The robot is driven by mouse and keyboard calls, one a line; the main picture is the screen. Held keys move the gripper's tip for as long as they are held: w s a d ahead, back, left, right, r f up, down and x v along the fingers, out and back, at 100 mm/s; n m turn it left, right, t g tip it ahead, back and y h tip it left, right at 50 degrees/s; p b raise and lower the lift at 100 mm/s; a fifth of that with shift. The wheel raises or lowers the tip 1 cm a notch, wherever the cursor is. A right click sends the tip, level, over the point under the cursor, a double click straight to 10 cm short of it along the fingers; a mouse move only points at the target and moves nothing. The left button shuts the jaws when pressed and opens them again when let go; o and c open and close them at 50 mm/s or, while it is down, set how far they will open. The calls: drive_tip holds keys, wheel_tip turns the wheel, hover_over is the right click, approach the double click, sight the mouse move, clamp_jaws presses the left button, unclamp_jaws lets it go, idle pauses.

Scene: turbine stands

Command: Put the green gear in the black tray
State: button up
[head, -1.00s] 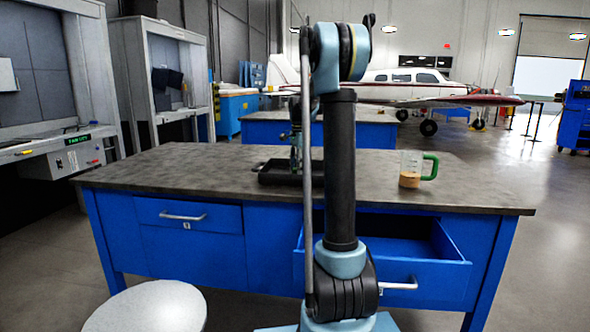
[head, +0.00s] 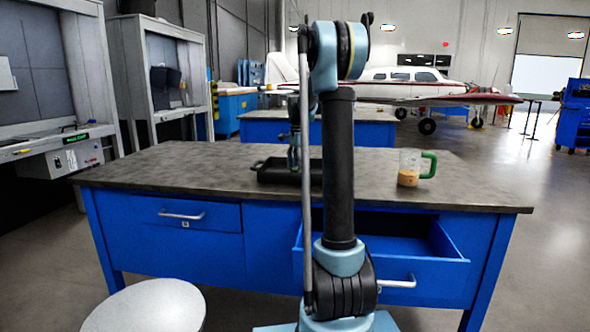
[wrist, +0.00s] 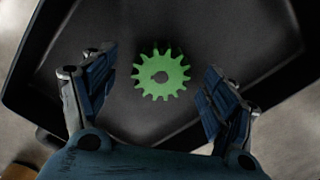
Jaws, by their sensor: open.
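The green gear (wrist: 161,75) lies flat inside the black tray (wrist: 270,25), seen from above in the wrist view. My gripper (wrist: 160,82) is open above the tray, with one finger to each side of the gear and a clear gap to it on both sides. In the head view the black tray (head: 272,172) sits on the workbench and my gripper (head: 294,160) is over it. My own arm hides the tray's right part. The gear cannot be made out in the head view.
A clear mug with a green handle (head: 409,177) stands on the workbench (head: 180,160), right of the tray. An open blue drawer (head: 400,265) juts out at the front right. A round stool (head: 145,308) stands at the front left. The bench's left part is clear.

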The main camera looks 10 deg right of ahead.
drive_tip(key=shift+s, duration=0.1)
drive_tip(key=shift+r, duration=3.55)
drive_tip(key=shift+s, duration=0.15)
